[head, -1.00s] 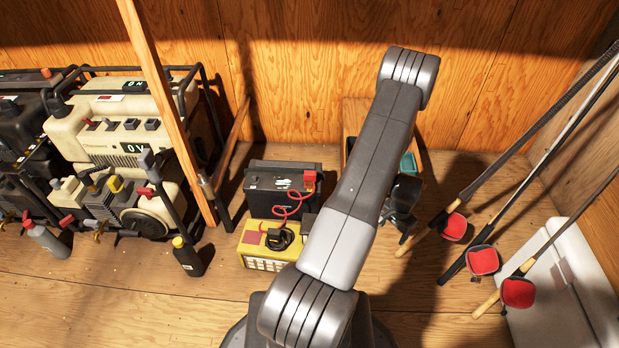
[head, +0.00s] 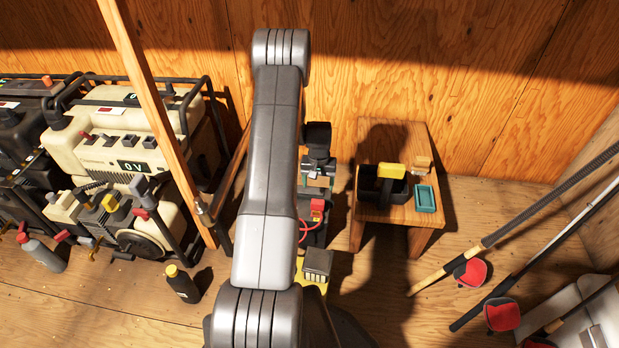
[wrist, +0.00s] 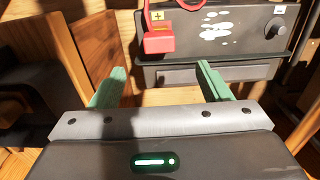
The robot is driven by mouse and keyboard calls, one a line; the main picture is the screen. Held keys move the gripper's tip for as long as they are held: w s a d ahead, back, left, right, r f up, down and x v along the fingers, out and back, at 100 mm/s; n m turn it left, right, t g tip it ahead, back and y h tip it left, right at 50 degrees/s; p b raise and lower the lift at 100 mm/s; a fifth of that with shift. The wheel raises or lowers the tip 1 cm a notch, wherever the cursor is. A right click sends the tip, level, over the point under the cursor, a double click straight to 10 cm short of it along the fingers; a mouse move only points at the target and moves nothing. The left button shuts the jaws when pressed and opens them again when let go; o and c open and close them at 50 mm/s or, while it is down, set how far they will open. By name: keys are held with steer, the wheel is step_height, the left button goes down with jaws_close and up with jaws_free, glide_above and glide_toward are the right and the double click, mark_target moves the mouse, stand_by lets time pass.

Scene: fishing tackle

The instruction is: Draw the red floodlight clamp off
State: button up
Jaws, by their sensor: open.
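The red clamp (head: 317,207) sits on top of the black battery (head: 313,235), and a red cable (head: 304,230) loops from it. In the wrist view the clamp (wrist: 159,38) is by a plus label on the battery (wrist: 215,45), at the top between the lines of my two green fingers. My gripper (wrist: 160,72) is open and empty, with the clamp ahead of its tips and apart from them. In the head view my gripper (head: 315,181) is just beyond the clamp. My arm hides much of the battery and the yellow unit (head: 315,283).
A wooden stool (head: 395,216) with a black tub (head: 380,187) and teal tray (head: 426,199) stands right. Cream generators (head: 110,140) and a slanted wooden post (head: 155,115) are left. A dark bottle (head: 182,284) stands on the floor. Fishing rods (head: 510,215) lean right.

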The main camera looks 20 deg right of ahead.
mark_target(318, 202)
step_height(318, 202, down, 13)
steer(key=b, duration=0.3)
steer(key=shift+r, duration=0.1)
steer(key=c, duration=1.1)
steer(key=shift+r+p, duration=0.85)
steer(key=shift+r, duration=1.65)
